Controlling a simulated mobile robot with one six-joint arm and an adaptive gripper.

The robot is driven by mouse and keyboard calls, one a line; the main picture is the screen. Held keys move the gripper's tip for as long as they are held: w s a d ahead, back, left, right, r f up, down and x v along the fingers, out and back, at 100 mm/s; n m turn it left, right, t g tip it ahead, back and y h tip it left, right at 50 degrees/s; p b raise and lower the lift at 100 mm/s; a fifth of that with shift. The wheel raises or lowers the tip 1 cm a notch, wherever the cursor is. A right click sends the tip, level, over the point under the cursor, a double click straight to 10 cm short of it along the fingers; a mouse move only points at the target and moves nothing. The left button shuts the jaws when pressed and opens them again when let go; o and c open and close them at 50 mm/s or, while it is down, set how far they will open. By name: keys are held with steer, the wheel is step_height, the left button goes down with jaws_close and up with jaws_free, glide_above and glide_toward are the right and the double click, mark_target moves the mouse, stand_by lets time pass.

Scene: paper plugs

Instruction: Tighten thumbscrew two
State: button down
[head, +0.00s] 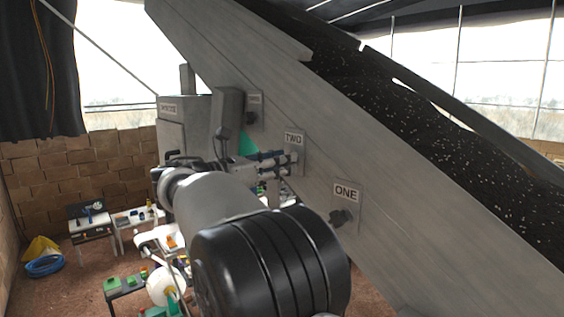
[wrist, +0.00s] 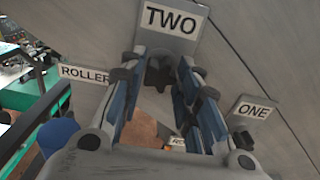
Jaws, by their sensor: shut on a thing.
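The plate labelled TWO (head: 294,143) is fixed on the side of the sloping grey beam, and it also shows at the top of the wrist view (wrist: 172,19). Below its label is the dark thumbscrew two (wrist: 160,72), seen between my fingers in the wrist view. My gripper (head: 292,160) reaches to this plate from the left, and its fingertips are shut on the thumbscrew. In the head view the fingers largely hide the thumbscrew. How tight it is cannot be seen.
Plate ONE (head: 346,192) with its dark knob (head: 341,217) is lower right on the grey beam (head: 400,205). A plate labelled ROLLER (wrist: 84,74) is at left in the wrist view. A grey box (head: 180,128) stands left of my gripper. Tables with small items are below.

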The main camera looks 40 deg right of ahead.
steer(key=shift+m+b, duration=1.25)
steer(key=shift+m, duration=0.55)
steer(key=shift+r, duration=0.1)
steer(key=c, duration=1.2)
jaws_free()
steer(key=shift+c, duration=0.2)
steer(key=shift+a, duration=0.1)
steer(key=a, duration=0.4)
steer(key=shift+s+p, duration=0.15)
steer(key=shift+p, duration=0.25)
steer(key=shift+d, duration=0.1)
